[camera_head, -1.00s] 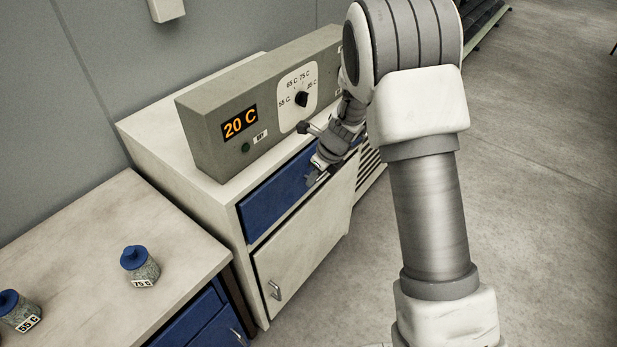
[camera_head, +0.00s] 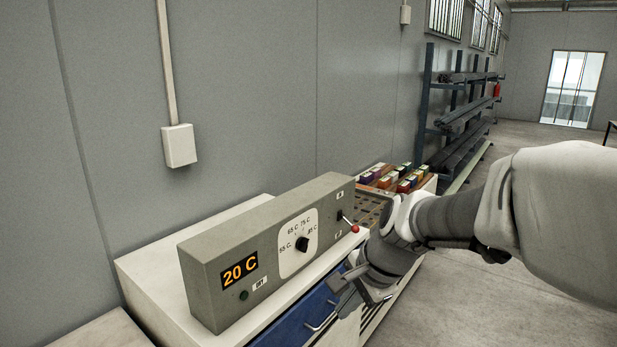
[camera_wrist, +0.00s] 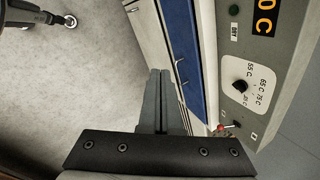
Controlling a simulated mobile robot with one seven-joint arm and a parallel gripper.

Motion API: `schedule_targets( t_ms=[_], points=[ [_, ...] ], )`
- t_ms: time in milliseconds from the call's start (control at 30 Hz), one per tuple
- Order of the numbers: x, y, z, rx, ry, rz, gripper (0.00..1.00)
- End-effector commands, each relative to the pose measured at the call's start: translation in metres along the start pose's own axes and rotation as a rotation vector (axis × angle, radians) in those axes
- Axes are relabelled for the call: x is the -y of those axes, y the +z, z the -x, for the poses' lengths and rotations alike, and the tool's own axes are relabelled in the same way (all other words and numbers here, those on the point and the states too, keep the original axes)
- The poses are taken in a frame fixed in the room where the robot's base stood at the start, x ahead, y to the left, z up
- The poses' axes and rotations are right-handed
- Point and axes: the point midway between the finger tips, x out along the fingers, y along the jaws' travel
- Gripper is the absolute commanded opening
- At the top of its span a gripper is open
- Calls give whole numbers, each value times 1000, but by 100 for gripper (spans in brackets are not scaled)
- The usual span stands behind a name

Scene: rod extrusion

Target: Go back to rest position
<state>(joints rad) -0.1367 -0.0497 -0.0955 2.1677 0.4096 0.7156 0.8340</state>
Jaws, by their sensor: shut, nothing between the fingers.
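My gripper (camera_head: 362,296) is in front of the blue drawer at the right end of the control box, with nothing in its jaws. In the wrist view my gripper (camera_wrist: 160,75) has its two grey fingers together, pointing along the cabinet front. The grey control box (camera_head: 215,262) stands on the white cabinet (camera_head: 150,272). Its display reads 20 C. A black dial (camera_head: 302,243) and a lever with a red knob (camera_head: 354,228) are on its face. The dial (camera_wrist: 240,86) and the red knob (camera_wrist: 221,127) also show in the wrist view.
The blue drawer (camera_head: 290,325) with its metal handle is close beside my gripper. A tray of coloured boxes (camera_head: 395,177) lies behind my forearm. A dark rack (camera_head: 460,120) stands along the wall. The floor on the right is open.

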Motion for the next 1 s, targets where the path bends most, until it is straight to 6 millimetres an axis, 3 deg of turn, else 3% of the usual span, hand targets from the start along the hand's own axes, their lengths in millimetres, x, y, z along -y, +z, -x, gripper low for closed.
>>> schedule_targets(
  t_ms=[33,200,500,700,1000],
  points=[
    [-9,3,17,-18,-9,84,0],
    [-43,12,57,-82,0,386,0],
    [-110,23,106,-219,81,876,0],
    [-140,25,120,-279,148,1074,0],
    [-147,25,122,-293,169,1121,0]
  ],
)
